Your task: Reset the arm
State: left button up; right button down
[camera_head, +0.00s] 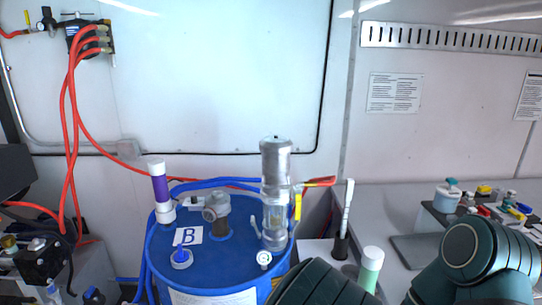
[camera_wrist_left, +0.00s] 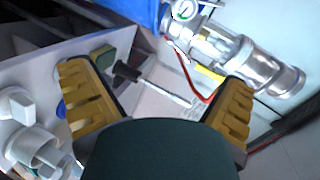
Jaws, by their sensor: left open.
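My left gripper (camera_wrist_left: 157,88) shows in the left wrist view with its two yellow ridged fingers wide apart. Nothing is held between them. A dark green rounded part of mine covers the lower middle of that view. In the head view, dark green arm links of mine show at the bottom centre and lower right. No fingers show there, and my right gripper is not in view.
A blue drum (camera_head: 215,263) labelled B carries a clear cylinder (camera_head: 275,190) and fittings. A white stick (camera_head: 346,210) and a green-white bottle (camera_head: 370,268) stand beside it. A grey counter (camera_head: 385,205) holds small items at right. Red hoses (camera_head: 71,120) hang at left.

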pick_arm(q)
jog(key=s+a+f+n+g+b, duration=0.1)
jog(key=s+a+f+n+g, duration=0.15)
jog(key=f, duration=0.25)
jog(key=s+a+f+n+g+h+b, duration=0.1)
jog(key=s+a+f+n+g, duration=0.1)
jog(key=s+a+f+n, duration=0.3)
jog(key=s+a+f+g+b, duration=0.1)
jog(key=a+f+g, duration=0.2)
jog(key=f, duration=0.3)
jog(key=s+a+f+n+g+h+b, duration=0.1)
jog(key=s+f+n+g+h+b, duration=0.1)
jog(key=s+n, duration=0.2)
jog(key=s+a+f+n+g+h+b, duration=0.1)
jog(key=s+a+f+n+g+h, duration=0.1)
jog(key=s, duration=0.7)
jog(key=f+n+g, duration=0.1)
jog(key=n, duration=0.1)
jog(key=shift+s+f+n+b, duration=0.15)
jog(key=shift+f+n+b, duration=0.15)
jog(key=shift+n+b, duration=0.1)
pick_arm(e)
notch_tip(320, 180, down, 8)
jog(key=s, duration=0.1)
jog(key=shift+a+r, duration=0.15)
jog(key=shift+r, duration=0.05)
